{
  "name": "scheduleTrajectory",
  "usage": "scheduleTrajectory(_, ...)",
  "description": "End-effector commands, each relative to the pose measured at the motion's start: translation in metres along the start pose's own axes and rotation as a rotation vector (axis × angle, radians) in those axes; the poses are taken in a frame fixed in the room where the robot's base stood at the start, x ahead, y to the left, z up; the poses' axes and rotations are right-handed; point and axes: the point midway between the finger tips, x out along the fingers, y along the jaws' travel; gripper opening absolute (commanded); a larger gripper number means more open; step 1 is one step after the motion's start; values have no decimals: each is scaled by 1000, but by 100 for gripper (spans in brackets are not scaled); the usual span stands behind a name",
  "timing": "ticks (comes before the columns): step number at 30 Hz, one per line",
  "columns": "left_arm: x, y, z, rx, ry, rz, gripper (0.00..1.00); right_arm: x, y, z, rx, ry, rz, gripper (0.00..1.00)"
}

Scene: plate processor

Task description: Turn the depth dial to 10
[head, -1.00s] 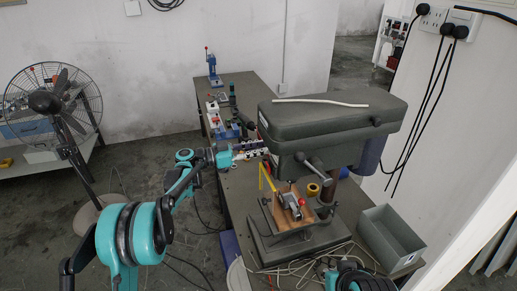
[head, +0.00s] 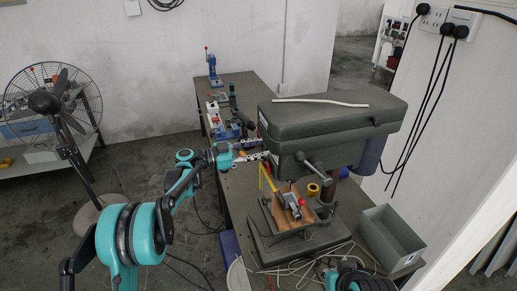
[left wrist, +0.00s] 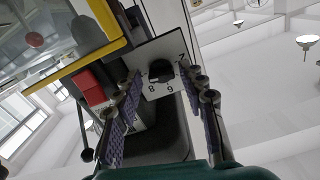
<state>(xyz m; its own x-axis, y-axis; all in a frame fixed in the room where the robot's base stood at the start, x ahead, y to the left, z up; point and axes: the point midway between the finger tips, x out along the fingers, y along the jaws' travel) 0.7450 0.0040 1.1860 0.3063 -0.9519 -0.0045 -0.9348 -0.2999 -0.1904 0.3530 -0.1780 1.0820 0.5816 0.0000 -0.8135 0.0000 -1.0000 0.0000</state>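The depth dial (left wrist: 160,72) shows in the left wrist view as a black knob on a pale plate with printed numbers, among them a 6 and an 8. It sits on the drill press (head: 330,125), and I cannot read its setting. My left gripper (head: 265,149) is open at the left side of the drill press head. In the left wrist view its two fingers (left wrist: 166,88) stand apart on either side of the dial, with no clear contact. In the head view the dial is hidden. My right gripper is out of view; only part of that arm shows at the bottom.
A red block (left wrist: 91,87) and a yellow-edged panel (left wrist: 75,62) lie left of the fingers in the left wrist view. A feed handle (head: 313,164) sticks out of the press front. A grey bin (head: 391,238) stands at right. Small tools line the bench behind.

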Motion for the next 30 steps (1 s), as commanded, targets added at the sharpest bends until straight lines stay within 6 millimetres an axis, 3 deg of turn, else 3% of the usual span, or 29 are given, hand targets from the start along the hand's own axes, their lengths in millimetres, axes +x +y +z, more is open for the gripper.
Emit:
scheduleTrajectory(11,-5,-2,-1,-2,3,-4,48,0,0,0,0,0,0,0)
scheduleTrajectory(14,-18,-2,-1,-2,3,-5,48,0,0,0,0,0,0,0)
scheduleTrajectory(24,-91,-2,-1,-1,2,-6,48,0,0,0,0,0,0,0)
scheduleTrajectory(30,-115,-1,0,-1,2,-3,48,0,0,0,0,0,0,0)
